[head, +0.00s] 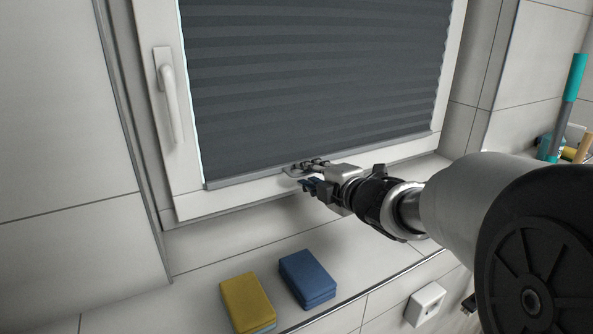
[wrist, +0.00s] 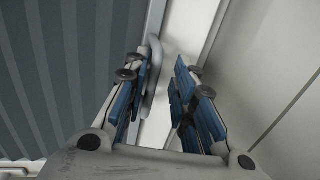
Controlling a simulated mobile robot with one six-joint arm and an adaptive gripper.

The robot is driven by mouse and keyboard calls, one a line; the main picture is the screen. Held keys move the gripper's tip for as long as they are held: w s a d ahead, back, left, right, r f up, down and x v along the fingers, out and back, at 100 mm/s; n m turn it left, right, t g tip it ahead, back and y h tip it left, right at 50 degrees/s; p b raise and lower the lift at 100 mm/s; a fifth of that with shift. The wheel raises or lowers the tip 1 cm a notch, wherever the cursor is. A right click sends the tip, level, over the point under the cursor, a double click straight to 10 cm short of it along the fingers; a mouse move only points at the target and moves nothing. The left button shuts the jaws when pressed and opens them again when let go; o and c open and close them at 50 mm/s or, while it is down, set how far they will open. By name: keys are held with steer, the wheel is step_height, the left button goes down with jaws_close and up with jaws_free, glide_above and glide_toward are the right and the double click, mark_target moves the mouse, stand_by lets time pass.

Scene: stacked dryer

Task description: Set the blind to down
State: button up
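The blind (head: 320,75) is a dark grey pleated one. It covers the visible window pane down to its grey bottom rail (head: 235,180), which lies close to the lower window frame. In the wrist view the blind (wrist: 40,75) fills the left side. My gripper (head: 303,178) is in front of the lower frame, just by the bottom rail. I cannot tell whether it touches the rail. In the wrist view my gripper (wrist: 161,68) has its blue-padded fingers apart, with nothing held between them. My gripper and arm hide part of the rail and lower frame.
A yellow sponge (head: 247,302) and a blue sponge (head: 307,277) lie on the ledge below. A wall socket (head: 426,304) is below the ledge.

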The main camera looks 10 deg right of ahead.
steer(key=shift+r, duration=0.2)
steer(key=v, duration=0.7)
steer(key=shift+s, duration=0.25)
steer(key=shift+d, duration=0.1)
